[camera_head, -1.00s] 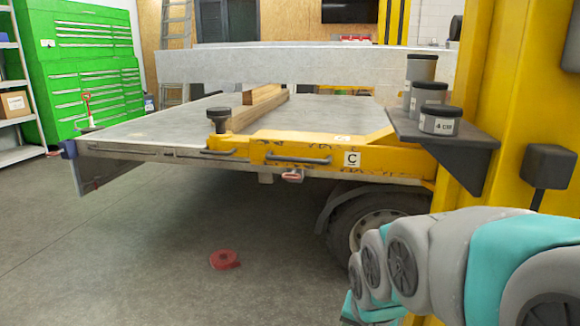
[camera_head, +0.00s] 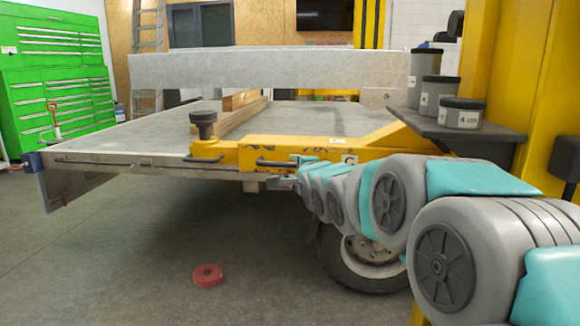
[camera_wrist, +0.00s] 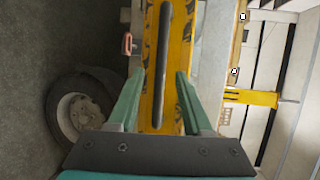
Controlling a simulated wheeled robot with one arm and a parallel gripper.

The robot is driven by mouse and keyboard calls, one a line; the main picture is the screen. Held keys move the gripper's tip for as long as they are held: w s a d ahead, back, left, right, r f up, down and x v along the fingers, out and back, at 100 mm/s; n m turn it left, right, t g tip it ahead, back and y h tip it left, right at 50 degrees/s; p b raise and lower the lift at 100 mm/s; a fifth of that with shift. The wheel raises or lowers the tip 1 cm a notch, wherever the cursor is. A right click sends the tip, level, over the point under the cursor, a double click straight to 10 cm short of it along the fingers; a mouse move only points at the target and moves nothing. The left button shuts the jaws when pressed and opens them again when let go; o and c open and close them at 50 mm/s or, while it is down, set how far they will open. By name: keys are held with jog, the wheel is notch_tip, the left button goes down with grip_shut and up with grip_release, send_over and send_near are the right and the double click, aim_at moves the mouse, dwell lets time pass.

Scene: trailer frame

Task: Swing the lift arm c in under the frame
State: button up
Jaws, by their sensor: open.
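The yellow lift arm c (camera_head: 240,154) reaches out along the side of the trailer bed, with a black round pad (camera_head: 203,122) standing at its outer end.
A trailer wheel (camera_head: 365,262) is below the arm. A red disc (camera_head: 208,275) lies on the open floor. A dark shelf (camera_head: 450,130) with several grey cylinders sticks out of the yellow post (camera_head: 505,75) at right. Wooden beams (camera_head: 235,110) lie on the bed.

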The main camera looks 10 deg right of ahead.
aim_at(291, 166)
jog(key=shift+x, duration=2.45)
jog(key=shift+c, duration=0.2)
grip_shut()
